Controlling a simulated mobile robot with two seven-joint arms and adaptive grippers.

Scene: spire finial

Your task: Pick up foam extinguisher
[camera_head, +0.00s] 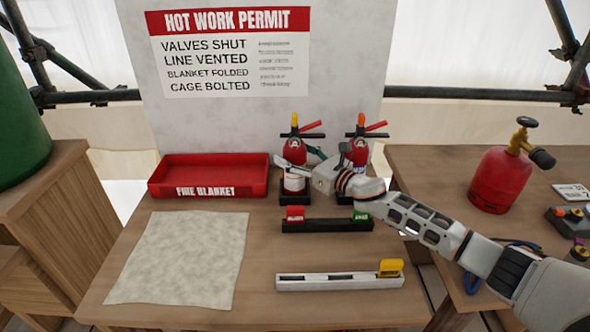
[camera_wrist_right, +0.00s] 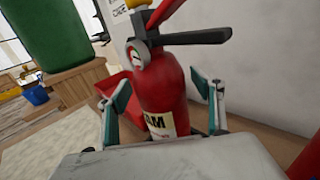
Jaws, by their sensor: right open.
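The foam extinguisher (camera_head: 295,183) is a red bottle with a black and red handle and a yellow top, upright in a black base at the back of the middle table. In the right wrist view the bottle (camera_wrist_right: 163,88) fills the middle, and its pale label shows the letters "AM". My right gripper (camera_head: 303,157) is open, with one finger on each side of the bottle's body. Gaps show between fingers and bottle in the wrist view, so it is not clamped. My left gripper is not in view.
A second red extinguisher (camera_head: 359,150) with an orange top stands close on the right, partly behind my right arm. A red tray (camera_head: 208,190), a pale blanket (camera_head: 183,258), a black holder (camera_head: 325,225) and a grey rail (camera_head: 335,283) lie around. A red gas canister (camera_head: 499,180) stands farther right.

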